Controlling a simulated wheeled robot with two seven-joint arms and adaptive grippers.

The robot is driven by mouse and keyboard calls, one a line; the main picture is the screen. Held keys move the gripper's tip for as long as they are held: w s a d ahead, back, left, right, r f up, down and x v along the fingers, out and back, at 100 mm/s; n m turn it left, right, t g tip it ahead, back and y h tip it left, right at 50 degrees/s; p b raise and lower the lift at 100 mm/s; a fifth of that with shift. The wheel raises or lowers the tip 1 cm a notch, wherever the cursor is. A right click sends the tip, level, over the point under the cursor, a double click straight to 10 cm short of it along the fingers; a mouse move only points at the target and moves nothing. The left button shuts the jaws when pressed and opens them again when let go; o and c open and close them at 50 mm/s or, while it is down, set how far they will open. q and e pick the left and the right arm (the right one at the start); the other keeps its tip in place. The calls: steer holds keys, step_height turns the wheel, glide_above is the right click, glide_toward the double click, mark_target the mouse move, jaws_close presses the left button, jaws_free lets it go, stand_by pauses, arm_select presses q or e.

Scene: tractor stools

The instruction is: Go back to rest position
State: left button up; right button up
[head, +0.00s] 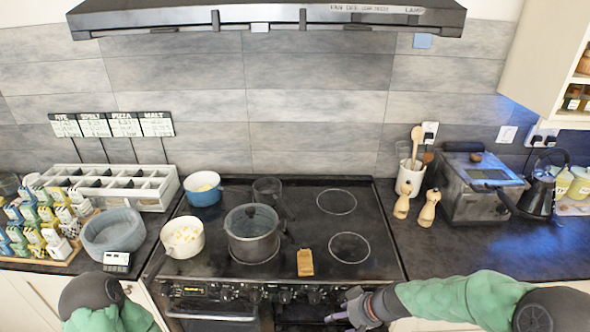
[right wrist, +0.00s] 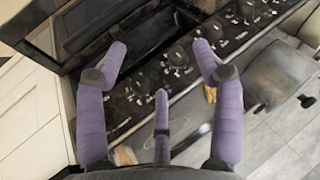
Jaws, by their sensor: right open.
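My right gripper (head: 338,311) is in front of the stove's knob panel, low at the bottom of the head view. In the right wrist view, the same gripper (right wrist: 160,60) has its purple fingers spread wide, with nothing between them. The stove's knobs and dark front lie beyond the fingers. My right arm comes in from the lower right with a green sleeve. Part of my left arm shows at the lower left of the head view, but its gripper is out of view.
The black stove (head: 300,200) holds a lidded pot (head: 252,238), a white pot (head: 182,238), a blue pot (head: 203,188) and a wooden piece (head: 305,263). A grey bowl (head: 113,233) stands left. Wooden mills (head: 428,208) and a toaster-like appliance (head: 480,185) stand right. A hood (head: 265,17) hangs above.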

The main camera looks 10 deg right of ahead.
steer(key=s+a+f+m+g, duration=0.1)
steer(key=s+a+f+g, duration=0.1)
steer(key=s+a+f, duration=0.3)
steer(key=s+a+f+m+g, duration=0.1)
steer(key=s+a+f, duration=0.3)
steer(key=s+f, duration=0.7)
step_height(320, 180, down, 5)
steer(key=shift+a+r+m+g+h, duration=0.1)
steer(key=shift+a+m+g+h, duration=0.25)
steer(key=shift+m+g+h, duration=0.05)
